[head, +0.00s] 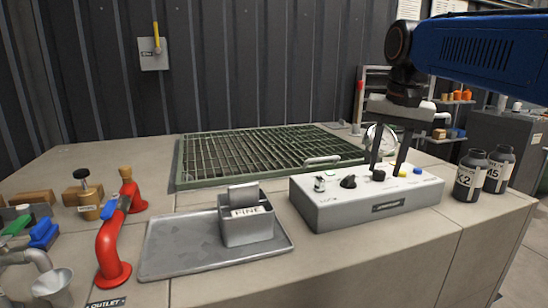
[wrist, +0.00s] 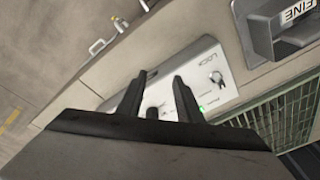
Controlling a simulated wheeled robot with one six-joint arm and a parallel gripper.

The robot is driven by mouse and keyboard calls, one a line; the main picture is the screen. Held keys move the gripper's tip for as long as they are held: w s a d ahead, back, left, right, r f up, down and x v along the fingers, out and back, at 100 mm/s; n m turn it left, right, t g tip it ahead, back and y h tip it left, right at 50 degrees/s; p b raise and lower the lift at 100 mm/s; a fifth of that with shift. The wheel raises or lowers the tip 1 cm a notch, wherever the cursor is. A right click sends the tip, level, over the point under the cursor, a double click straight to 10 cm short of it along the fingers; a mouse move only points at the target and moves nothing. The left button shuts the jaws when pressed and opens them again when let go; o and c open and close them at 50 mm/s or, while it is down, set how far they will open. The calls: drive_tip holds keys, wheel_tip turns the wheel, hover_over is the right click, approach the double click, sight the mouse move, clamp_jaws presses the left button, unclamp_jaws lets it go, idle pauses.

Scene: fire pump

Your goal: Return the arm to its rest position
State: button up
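My gripper (head: 387,166) hangs from my blue arm, fingers pointing down over the light grey control box (head: 335,206). Its two black fingers are apart, with nothing seen held between them. A black knob (head: 378,175) on the box top lies close to the fingertips; whether they touch it I cannot tell. In the wrist view the open fingers (wrist: 158,82) reach over the box top (wrist: 205,62), and a dark knob (wrist: 152,113) shows between them. My arm is stretched out from the right edge of the head view.
Two dark bottles (head: 470,176) stand right of the box. A metal tray (head: 160,250) with a grey holder (head: 247,226) is to its left. A red pipe (head: 110,247) stands further left. A green grating (head: 270,152) lies behind.

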drive_tip(key=s+d+f+n+t, duration=0.1)
drive_tip(key=s+f+n, duration=0.1)
drive_tip(key=s+f, duration=0.8)
drive_tip(key=s+d+f+n+t, duration=0.1)
drive_tip(key=s+d+f+n, duration=0.1)
drive_tip(key=s+f, duration=0.8)
wheel_tip(320, 180, down, 5)
drive_tip(key=shift+s+f+n+t, duration=0.2)
drive_tip(key=shift+s+n+t, duration=0.1)
drive_tip(key=shift+n+t, duration=0.15)
drive_tip(key=shift+d, duration=0.1)
idle(0.4)
